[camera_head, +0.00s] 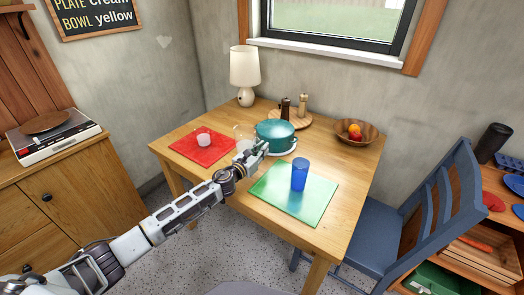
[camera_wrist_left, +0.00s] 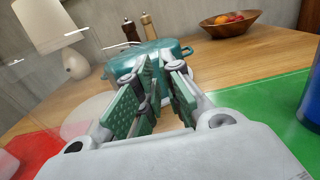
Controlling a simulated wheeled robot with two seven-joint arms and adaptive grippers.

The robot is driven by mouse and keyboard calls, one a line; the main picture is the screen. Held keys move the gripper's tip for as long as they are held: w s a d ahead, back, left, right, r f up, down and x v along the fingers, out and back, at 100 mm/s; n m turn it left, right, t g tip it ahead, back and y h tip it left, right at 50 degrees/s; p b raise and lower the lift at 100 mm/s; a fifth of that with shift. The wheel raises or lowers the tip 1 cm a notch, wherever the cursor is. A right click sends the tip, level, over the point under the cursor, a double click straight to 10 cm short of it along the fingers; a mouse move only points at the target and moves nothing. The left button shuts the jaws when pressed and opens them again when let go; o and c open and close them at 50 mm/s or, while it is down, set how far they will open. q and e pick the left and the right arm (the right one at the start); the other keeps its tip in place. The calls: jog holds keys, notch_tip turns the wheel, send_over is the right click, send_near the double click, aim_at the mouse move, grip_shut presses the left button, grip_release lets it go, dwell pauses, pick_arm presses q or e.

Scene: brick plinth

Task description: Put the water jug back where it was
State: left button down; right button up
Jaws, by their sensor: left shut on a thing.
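The water jug (camera_head: 242,137) is clear and hard to make out. It shows in the head view between the red mat and the teal pot. My left gripper (camera_head: 261,147) is at the jug's right side, shut on it, apparently at the handle. In the left wrist view the fingers (camera_wrist_left: 146,95) are in front of the teal pot, and faint clear edges of the jug (camera_wrist_left: 60,45) show at the left. I cannot tell whether the jug's base touches the table. My right gripper is not in view.
A teal pot (camera_head: 274,133) stands close behind the gripper. A blue cup (camera_head: 300,174) stands on the green mat (camera_head: 270,190). A white cup (camera_head: 203,140) sits on the red mat (camera_head: 190,148). A lamp (camera_head: 245,70), shakers and a fruit bowl (camera_head: 370,138) stand at the back.

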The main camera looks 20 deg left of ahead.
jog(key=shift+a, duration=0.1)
pick_arm(q)
jog(key=c, duration=1.9)
grip_release()
jog(key=shift+f, duration=0.1)
jog(key=o, duration=0.4)
jog(key=shift+c, duration=0.2)
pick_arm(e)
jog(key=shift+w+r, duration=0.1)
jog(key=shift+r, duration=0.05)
pick_arm(q)
jog(key=v, duration=1.2)
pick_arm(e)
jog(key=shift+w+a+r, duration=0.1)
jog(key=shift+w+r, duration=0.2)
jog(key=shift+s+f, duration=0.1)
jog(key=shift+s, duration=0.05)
